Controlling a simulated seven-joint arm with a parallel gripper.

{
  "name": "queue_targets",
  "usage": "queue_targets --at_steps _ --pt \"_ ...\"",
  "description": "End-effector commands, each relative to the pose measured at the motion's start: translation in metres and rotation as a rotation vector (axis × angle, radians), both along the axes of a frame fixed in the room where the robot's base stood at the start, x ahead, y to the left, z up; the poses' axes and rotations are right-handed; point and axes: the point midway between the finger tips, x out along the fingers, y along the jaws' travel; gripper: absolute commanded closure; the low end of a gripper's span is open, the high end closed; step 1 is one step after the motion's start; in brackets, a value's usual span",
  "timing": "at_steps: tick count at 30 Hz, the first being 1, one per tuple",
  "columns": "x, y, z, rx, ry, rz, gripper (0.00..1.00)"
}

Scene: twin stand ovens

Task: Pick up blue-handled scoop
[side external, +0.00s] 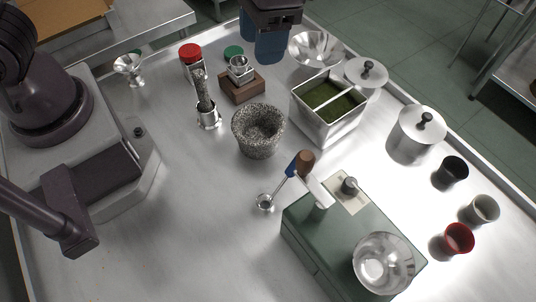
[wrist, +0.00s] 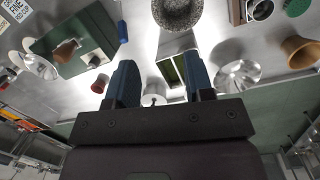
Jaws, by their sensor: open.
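The blue-handled scoop lies in the side external view near the centre, with its blue handle (side external: 291,169) pointing up and to the right and its small metal bowl (side external: 264,202) at the lower left. It is beside the green box (side external: 318,244), close to a brown wooden knob (side external: 305,162); I cannot tell whether they touch. In the wrist view the blue handle (wrist: 123,32) shows upper left, above my left finger; the bowl is not clear there. My gripper (side external: 260,46) is open and empty at the far top edge, well away from the scoop. Its blue fingers (wrist: 159,68) stand wide apart.
A stone mortar (side external: 258,131) and a square metal tin with green contents (side external: 327,107) stand between my gripper and the scoop. A metal bowl (side external: 384,263) is on the green box. Lidded pots and small cups (side external: 459,238) stand to the right. The table left of the scoop is clear.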

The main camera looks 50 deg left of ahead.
Motion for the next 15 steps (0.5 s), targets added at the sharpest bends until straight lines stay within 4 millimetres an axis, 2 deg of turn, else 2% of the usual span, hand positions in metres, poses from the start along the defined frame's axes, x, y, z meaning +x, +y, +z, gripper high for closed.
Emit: queue_targets --at_steps 1,3,6,9,11,13,15 --pt "0.005 -0.018 -0.017 0.015 0.054 -0.003 0.52" --pt "0.009 -0.040 -0.036 0.033 0.113 0.007 0.52" --pt "0.014 -0.067 -0.060 0.060 0.184 0.037 0.52" --pt "0.019 -0.087 -0.076 0.079 0.233 0.085 0.52" --pt "0.025 -0.095 -0.076 0.080 0.246 0.130 0.52" --pt "0.031 -0.102 -0.065 0.072 0.243 0.179 0.52" --pt "0.027 -0.100 -0.066 0.088 0.261 0.211 0.52"
